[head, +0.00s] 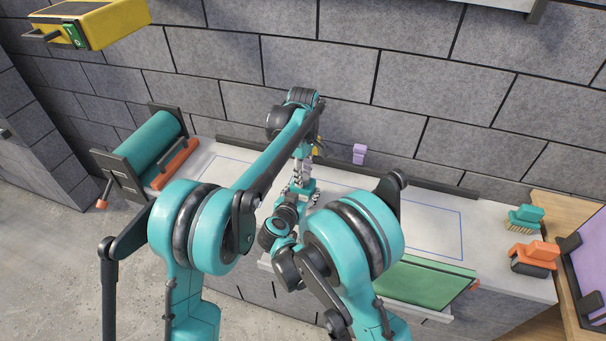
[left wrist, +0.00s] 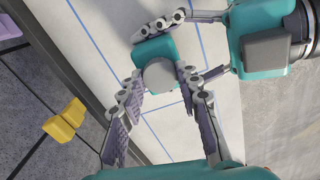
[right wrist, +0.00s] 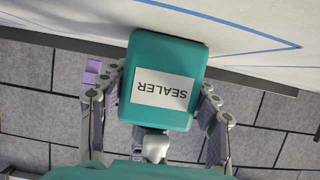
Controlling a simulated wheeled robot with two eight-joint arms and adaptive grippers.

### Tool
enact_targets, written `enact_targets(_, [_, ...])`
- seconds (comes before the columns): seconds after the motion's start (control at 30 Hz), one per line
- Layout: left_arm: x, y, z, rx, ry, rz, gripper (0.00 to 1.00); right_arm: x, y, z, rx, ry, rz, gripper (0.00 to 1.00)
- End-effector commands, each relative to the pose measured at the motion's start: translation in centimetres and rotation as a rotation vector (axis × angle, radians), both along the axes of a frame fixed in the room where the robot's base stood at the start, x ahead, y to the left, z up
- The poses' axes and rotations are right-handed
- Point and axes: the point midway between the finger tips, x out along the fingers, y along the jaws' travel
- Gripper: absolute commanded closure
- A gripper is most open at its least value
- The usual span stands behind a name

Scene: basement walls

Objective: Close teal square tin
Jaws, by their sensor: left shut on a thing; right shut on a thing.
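The teal square tin (right wrist: 165,55) has a white SEALER label, upside down in the right wrist view. My right gripper (right wrist: 158,90) is shut around its two sides. In the left wrist view the tin (left wrist: 152,48) has a pale grey round cap (left wrist: 159,76) against its face. My left gripper (left wrist: 160,84) has its fingers on either side of this cap and is shut on it. I cannot tell how tightly the cap sits. In the head view the tin (head: 303,186) is small and partly hidden by my arms, above the counter.
The pale counter (head: 425,215) has blue outlined areas. A purple object (head: 359,153) stands at its back edge near the wall.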

Motion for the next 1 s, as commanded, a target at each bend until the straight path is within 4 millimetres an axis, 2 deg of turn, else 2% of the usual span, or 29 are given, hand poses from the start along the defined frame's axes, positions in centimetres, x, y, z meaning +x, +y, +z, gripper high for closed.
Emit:
enact_targets(0.8, [0.01,0.00,-0.15,0.000,0.000,-1.981,1.00,0.00,0.00,0.00,0.000,0.000,0.000,1.00])
enact_targets(1.0, [0.02,0.00,-0.18,0.000,0.000,-2.421,1.00,0.00,0.00,0.00,0.000,0.000,0.000,1.00])
